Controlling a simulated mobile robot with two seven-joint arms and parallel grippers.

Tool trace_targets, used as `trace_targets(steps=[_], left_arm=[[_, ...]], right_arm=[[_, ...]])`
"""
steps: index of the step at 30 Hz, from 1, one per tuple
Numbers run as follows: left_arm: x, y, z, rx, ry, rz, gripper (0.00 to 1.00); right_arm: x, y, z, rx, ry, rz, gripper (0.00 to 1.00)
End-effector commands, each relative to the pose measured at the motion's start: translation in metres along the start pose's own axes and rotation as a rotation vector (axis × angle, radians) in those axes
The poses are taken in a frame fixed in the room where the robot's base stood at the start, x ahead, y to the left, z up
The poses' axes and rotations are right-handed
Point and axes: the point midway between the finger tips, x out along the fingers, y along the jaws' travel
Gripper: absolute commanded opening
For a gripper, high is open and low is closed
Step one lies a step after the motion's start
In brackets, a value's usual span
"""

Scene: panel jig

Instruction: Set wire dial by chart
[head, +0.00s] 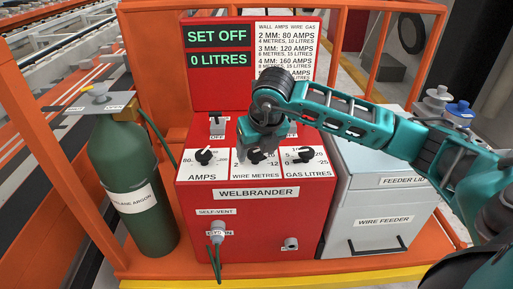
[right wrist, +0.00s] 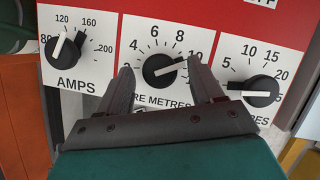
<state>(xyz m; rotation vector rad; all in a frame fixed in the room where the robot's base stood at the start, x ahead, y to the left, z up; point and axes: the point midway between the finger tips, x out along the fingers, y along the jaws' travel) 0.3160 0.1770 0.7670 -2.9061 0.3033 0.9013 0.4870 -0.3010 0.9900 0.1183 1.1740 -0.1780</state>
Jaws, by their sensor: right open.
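My right gripper (right wrist: 160,67) is open, with one finger on each side of this dial. I cannot tell whether the fingers touch it. In the head view my right gripper (head: 266,120) hangs over the wire dial (head: 256,156) on the red welder panel. The chart (head: 288,50) at the top gives amps, metres and litres by wall thickness; my arm hides its lower part. My left gripper is out of view.
The display (head: 218,48) reads SET OFF, 0 LITRES. A green gas bottle (head: 125,165) stands left; the grey wire feeder (head: 378,195) stands right.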

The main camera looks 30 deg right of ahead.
Motion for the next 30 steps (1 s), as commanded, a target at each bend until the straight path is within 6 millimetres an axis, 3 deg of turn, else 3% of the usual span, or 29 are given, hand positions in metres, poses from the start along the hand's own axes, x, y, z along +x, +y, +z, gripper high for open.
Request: trace_targets(steps=[7, 24, 30], left_arm=[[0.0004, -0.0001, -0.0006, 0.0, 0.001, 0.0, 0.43], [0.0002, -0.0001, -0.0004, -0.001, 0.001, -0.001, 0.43], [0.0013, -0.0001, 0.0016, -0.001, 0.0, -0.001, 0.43]], right_arm=[[0.0008, 0.0003, -0.0002, 0.0, 0.0, 0.001, 0.66], [0.0003, 0.0003, 0.0, 0.0, 0.0, 0.001, 0.12], [0.0009, 0.0, -0.0001, -0.012, -0.001, 0.006, 0.11]])
